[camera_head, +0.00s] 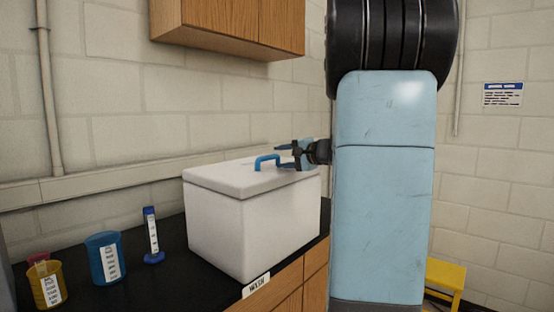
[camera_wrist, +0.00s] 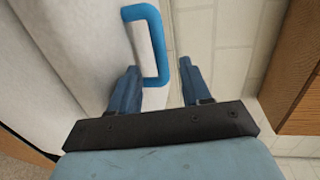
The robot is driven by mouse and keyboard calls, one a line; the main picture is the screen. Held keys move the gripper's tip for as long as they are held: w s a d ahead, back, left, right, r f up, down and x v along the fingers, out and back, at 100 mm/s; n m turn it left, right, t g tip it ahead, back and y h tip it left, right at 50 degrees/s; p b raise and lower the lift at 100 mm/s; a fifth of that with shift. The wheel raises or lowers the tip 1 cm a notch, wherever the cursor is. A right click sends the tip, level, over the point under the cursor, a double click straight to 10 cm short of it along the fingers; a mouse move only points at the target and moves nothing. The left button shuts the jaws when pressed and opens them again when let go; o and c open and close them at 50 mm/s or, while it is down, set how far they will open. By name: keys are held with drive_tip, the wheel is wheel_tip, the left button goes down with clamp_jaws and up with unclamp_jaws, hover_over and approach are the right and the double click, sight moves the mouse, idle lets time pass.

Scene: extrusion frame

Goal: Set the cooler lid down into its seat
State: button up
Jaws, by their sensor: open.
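The white cooler (camera_head: 240,235) stands on the black counter. Its white lid (camera_head: 225,178) rests on top, lying about flat along the cooler's rim, with a blue handle (camera_head: 267,161) standing up from it. My gripper (camera_head: 287,156) is at the right of the handle, just over the lid. In the wrist view the fingers of my gripper (camera_wrist: 158,80) are apart, and the blue handle (camera_wrist: 158,45) reaches down between them, nearer the left finger. The fingers do not look closed on the handle. The lid (camera_wrist: 75,45) fills the left side there.
A wooden wall cabinet (camera_head: 230,25) hangs above. A yellow stool (camera_head: 446,278) stands at the right.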

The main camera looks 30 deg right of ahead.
drive_tip(key=v, duration=1)
drive_tip(key=s+a+f+n+g, duration=0.3)
drive_tip(key=s+a+g, duration=0.1)
drive_tip(key=a, duration=0.6)
drive_tip(key=s+a+f+n+g, duration=0.3)
drive_tip(key=s+a, duration=0.1)
drive_tip(key=a, duration=0.6)
drive_tip(key=s+a+f+n+g+h, duration=0.1)
drive_tip(key=s+a+f+n+h, duration=0.1)
drive_tip(key=s, duration=0.4)
drive_tip(key=s+a+f+n+g+h, duration=0.1)
drive_tip(key=s+a+f+n+h, duration=0.2)
drive_tip(key=s+f+n, duration=0.2)
drive_tip(key=s, duration=0.2)
drive_tip(key=shift+s+a+n+h, duration=0.3)
drive_tip(key=shift+a, duration=0.05)
